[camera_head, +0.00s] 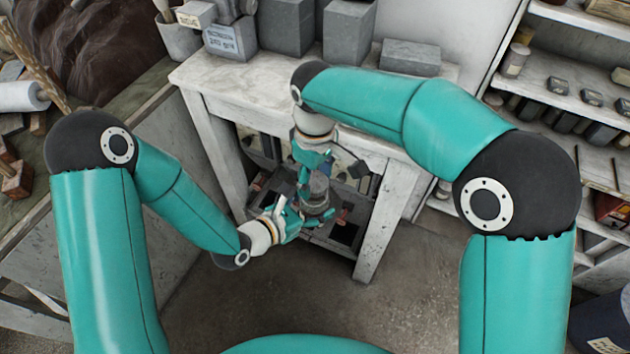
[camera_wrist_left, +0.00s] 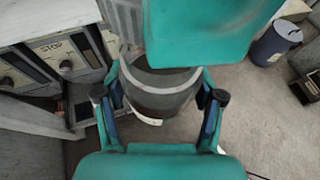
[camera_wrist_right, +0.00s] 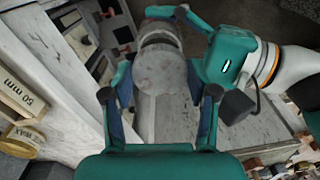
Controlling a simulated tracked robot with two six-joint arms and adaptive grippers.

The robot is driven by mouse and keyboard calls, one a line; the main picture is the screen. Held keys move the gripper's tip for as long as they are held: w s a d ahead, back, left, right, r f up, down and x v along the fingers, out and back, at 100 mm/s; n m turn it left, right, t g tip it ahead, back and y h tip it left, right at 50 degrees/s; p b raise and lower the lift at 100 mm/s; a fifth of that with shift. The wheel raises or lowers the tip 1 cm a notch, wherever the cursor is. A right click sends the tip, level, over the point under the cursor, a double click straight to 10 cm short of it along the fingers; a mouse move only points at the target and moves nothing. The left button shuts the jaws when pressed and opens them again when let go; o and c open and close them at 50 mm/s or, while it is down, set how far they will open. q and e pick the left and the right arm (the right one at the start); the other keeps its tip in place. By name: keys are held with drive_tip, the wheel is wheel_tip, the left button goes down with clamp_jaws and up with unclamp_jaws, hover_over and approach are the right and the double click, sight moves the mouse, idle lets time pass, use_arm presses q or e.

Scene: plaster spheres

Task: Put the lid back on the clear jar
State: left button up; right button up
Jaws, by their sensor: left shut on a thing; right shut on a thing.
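The clear jar (camera_head: 313,205) looks grey and stands between the fingers of my left gripper (camera_head: 297,216), which is shut on it. In the left wrist view the jar (camera_wrist_left: 160,100) sits between both fingers; its rim shows, and a teal part of my right arm hides part of its mouth. My right gripper (camera_head: 314,166) is above the jar in the head view. In the right wrist view a round grey lid (camera_wrist_right: 160,73) is between its fingers, with the jar (camera_wrist_right: 158,36) just beyond. Whether lid and jar touch, I cannot tell.
A worn white table (camera_head: 215,85) with grey blocks (camera_head: 287,27) on it stands behind my grippers, its legs on both sides of them. Shelves (camera_head: 575,95) with small items stand at the right. The floor (camera_head: 410,275) in front is clear.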

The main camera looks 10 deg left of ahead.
sight(314, 203)
drive_tip(key=shift+f, duration=0.1)
drive_tip(key=shift+f, duration=0.8)
drive_tip(key=shift+f, duration=0.5)
